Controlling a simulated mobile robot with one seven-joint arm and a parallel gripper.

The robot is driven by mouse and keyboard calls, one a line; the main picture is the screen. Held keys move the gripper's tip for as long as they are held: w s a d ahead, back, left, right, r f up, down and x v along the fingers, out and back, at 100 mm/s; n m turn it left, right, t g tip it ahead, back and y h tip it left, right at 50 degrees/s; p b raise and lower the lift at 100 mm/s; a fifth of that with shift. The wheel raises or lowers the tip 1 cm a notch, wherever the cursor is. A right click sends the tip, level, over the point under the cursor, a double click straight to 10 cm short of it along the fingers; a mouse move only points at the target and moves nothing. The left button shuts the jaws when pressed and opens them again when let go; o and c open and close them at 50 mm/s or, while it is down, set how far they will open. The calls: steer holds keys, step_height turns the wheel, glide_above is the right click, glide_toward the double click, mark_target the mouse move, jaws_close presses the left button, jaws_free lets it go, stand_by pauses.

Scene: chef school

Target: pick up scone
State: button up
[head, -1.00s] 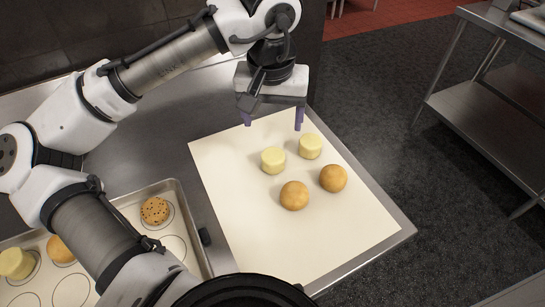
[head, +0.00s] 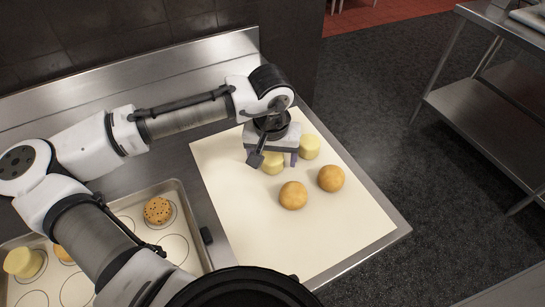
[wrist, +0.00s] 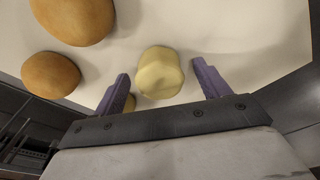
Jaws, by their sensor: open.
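My gripper has purple fingers and is open above the board. In the wrist view, one pale scone (wrist: 159,73) lies in the gap between the spread fingers, apart from both. How high the fingertips are above the board is hard to tell.
Two brown round buns (head: 293,195) (head: 331,178) sit on the board (head: 250,235) near the scones. A metal tray (head: 205,262) at lower left has marked circles, a pale scone, a brown bun and a speckled cookie (head: 157,210). The board's front part is clear.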

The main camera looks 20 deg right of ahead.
steer(key=shift+f, duration=0.2)
steer(key=c, duration=1.1)
steer(key=shift+o, duration=0.2)
steer(key=shift+r, duration=0.15)
